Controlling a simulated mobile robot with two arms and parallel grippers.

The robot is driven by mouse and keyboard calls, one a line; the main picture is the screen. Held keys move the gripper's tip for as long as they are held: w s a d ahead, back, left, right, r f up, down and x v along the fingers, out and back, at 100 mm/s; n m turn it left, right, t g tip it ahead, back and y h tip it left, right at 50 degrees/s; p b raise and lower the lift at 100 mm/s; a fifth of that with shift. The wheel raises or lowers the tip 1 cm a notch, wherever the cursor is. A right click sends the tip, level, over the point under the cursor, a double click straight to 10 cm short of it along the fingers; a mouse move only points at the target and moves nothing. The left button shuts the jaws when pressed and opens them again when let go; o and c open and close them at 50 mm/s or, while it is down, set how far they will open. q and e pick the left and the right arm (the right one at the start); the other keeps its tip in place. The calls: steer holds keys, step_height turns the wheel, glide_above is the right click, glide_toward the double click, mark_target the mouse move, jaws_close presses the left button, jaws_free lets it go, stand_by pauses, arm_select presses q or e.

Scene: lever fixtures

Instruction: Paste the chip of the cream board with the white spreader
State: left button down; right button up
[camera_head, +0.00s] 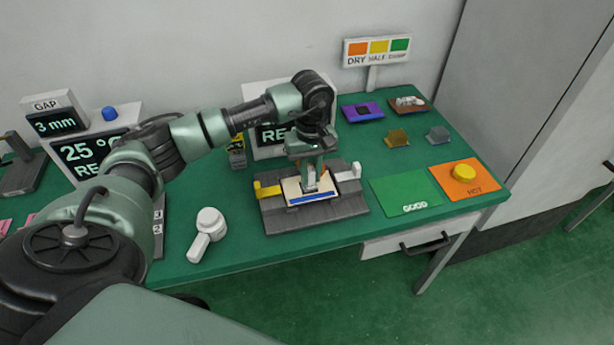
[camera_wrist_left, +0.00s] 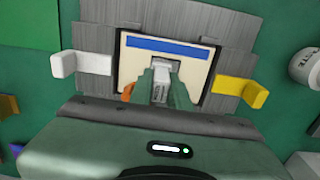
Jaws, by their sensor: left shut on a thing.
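The cream board (camera_head: 293,188) with a blue stripe lies in the dark grey fixture (camera_head: 350,206). It also shows in the wrist view (camera_wrist_left: 128,68). My left gripper (camera_head: 312,180) points down over the middle of the board. Its fingers (camera_wrist_left: 162,92) are shut on a small whitish piece (camera_wrist_left: 161,72), apparently the white spreader; the fingers cover most of it. The chip is hidden or cannot be told apart under the fingers. Whether the held piece touches it cannot be told. My right gripper is not in view.
The fixture has a yellow lever (camera_head: 267,190) and a white lever (camera_head: 349,173). A white pot (camera_head: 210,220) with a white handle-like piece (camera_head: 198,248) stands left of it. A green GOOD pad (camera_head: 408,192) and orange HOT pad (camera_head: 462,180) lie right. Several small parts lie behind.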

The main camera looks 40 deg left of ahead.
arm_select(q)
steer(key=shift+w+d, duration=0.1)
steer(key=shift+w, duration=0.15)
steer(key=shift+s+a, duration=0.7)
steer(key=shift+s, duration=0.05)
steer(key=shift+d, duration=0.15)
steer(key=shift+w+d, duration=0.5)
steer(key=shift+d, duration=0.3)
steer(key=shift+s, duration=0.1)
steer(key=shift+s+a+b, duration=0.3)
steer(key=shift+s+a, duration=0.35)
steer(key=shift+s, duration=0.05)
